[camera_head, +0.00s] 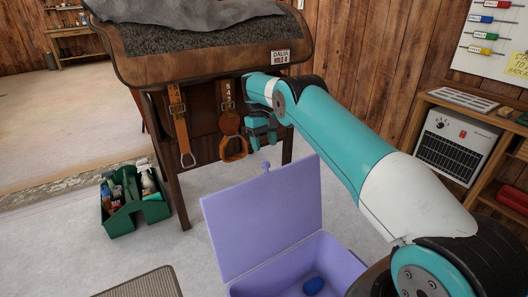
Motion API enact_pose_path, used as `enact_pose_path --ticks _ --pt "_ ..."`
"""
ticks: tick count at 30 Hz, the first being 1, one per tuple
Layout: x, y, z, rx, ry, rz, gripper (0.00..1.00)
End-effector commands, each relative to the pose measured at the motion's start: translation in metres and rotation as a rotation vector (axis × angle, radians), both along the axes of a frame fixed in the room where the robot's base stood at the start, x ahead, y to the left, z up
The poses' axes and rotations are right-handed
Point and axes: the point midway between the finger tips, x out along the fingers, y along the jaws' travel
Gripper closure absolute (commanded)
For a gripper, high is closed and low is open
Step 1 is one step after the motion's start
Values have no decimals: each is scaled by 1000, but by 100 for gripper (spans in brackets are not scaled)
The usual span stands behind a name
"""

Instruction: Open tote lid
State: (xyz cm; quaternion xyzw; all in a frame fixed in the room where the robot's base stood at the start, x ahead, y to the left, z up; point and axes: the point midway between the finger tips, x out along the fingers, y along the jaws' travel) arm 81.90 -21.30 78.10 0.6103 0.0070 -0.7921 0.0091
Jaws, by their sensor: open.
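The purple tote (340,258) stands on the floor at the bottom centre, its lower part cut off by the frame. Its lid (262,215) is raised and stands up along the tote's back left side, with a small knob (266,167) at its top edge. A blue object (313,286) lies inside the tote. My gripper (262,138) is above the lid's knob, in front of the saddle stand, apart from the lid. It is open, and nothing shows between its fingers.
A saddle stand (190,65) with hanging straps (179,125) is right behind my gripper. A green caddy (135,212) of bottles stands on the floor at left. A wooden shelf (468,104) with a heater (455,145) is at right. A mat (150,285) lies at lower left.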

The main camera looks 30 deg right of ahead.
Motion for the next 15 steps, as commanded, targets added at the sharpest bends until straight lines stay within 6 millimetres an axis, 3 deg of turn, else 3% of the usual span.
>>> enact_pose_path --ticks 1,3,15 --pt "0 0 20 0 2 -1 43" --pt "0 0 34 1 2 0 43" --pt "-1 0 92 1 3 -1 43"
